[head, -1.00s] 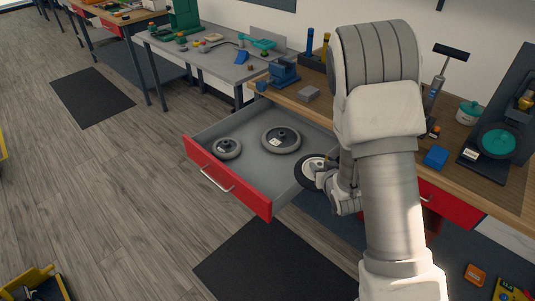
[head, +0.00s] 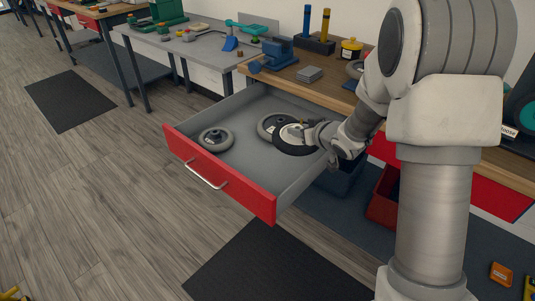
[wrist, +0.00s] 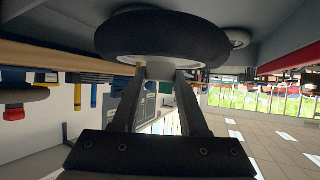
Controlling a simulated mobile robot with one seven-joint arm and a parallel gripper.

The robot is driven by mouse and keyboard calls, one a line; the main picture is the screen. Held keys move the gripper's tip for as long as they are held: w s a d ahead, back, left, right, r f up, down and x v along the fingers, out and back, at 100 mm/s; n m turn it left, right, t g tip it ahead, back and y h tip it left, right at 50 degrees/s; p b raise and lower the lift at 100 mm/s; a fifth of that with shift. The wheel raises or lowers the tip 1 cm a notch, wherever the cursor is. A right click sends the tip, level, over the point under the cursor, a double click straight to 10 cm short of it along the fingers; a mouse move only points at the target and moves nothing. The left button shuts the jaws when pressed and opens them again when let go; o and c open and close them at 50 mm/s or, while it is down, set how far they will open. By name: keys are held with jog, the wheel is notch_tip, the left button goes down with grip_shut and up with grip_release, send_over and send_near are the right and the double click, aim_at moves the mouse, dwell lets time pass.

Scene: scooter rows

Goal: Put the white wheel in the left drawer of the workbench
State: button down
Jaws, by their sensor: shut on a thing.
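The white wheel (head: 290,134), with a white hub and a black tyre, is held over the right part of the open left drawer (head: 237,186). The drawer has a red front, a silver handle and grey inner walls. My gripper (head: 312,134) is shut on the wheel and reaches in from the right. In the wrist view the tyre (wrist: 160,40) fills the top centre, at the tips of my gripper (wrist: 160,74). The wheel partly hides a grey wheel in the drawer; whether they touch I cannot tell.
Two grey wheels lie in the drawer, one at the front left (head: 216,139) and one (head: 270,121) behind the held wheel. The drawer's left floor has bare room. A blue vise (head: 278,52) and a grey block (head: 309,74) stand on the workbench (head: 335,95) above.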

jog(key=s+a+f+b, duration=0.1)
jog(key=a+f, duration=0.1)
jog(key=a, duration=0.1)
jog(key=s+a+f+b, duration=0.1)
jog(key=a+f, duration=0.1)
jog(key=a, duration=0.1)
jog(key=s+a+f, duration=0.1)
jog(key=a+f, duration=0.1)
jog(key=a, duration=0.1)
jog(key=shift+s+a+b, duration=0.2)
jog(key=shift+s+b, duration=0.1)
jog(key=shift+b, duration=0.1)
jog(key=shift+f+b, duration=0.65)
jog(key=shift+f, duration=1.3)
jog(key=shift+f, duration=0.2)
jog(key=shift+c, duration=2.2)
grip_release()
jog(key=shift+r, duration=0.1)
